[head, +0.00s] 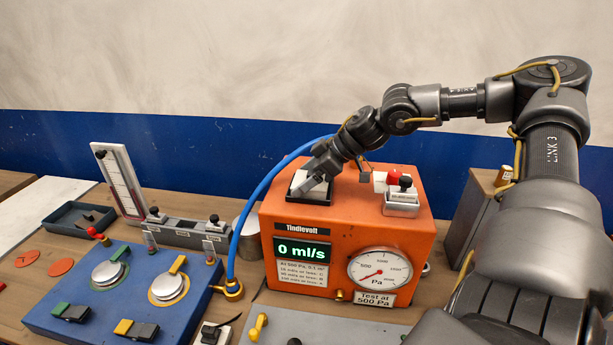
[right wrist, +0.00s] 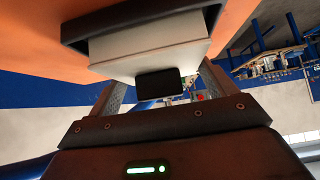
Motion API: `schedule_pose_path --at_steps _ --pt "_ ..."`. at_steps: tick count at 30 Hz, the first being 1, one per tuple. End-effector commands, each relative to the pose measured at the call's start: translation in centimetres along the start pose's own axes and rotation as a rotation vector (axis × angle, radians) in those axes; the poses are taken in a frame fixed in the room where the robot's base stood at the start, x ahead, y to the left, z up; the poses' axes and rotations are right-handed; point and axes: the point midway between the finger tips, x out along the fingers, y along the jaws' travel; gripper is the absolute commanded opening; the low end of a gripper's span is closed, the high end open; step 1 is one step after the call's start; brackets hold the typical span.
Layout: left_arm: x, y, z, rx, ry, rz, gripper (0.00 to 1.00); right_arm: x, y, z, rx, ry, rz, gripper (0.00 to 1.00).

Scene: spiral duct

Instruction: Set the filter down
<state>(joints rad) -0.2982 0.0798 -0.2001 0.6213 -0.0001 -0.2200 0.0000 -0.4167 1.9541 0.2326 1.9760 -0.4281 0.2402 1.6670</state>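The filter is a white block (head: 305,184) with a black tab on its side. It sits in a black-rimmed seat (head: 294,192) on top of the orange test machine (head: 416,222). In the right wrist view the white block (right wrist: 150,50) lies within the black rim (right wrist: 76,31), its black tab (right wrist: 160,83) facing the camera. My right gripper (head: 318,178) is at the filter, pointing down and left. In the wrist view its fingers (right wrist: 163,92) stand apart, with gaps on both sides of the tab; the fingertips are partly hidden. My left gripper is not in view.
The machine's display (head: 303,251) reads 0 ml/s. A red-knobbed clamp (head: 402,193) stands right of the filter. A blue hose (head: 252,205) curves past the machine's left side. A blue panel (head: 125,292) with round fixtures lies left; a dark tray (head: 78,217) is behind it.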

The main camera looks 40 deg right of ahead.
Motion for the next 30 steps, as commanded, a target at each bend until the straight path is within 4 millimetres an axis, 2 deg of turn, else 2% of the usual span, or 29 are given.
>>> schedule_pose_path --at_steps 5,8,30 --pt "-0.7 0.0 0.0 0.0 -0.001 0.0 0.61 -0.4 0.0 -0.4 0.001 -0.003 -0.002 1.0" --pt "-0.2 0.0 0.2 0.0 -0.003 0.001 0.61 -1.0 0.1 -0.3 -0.001 0.002 0.002 1.0" --pt "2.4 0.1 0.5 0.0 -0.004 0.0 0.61 -10.6 0.1 -0.2 -0.003 0.002 0.002 1.0"
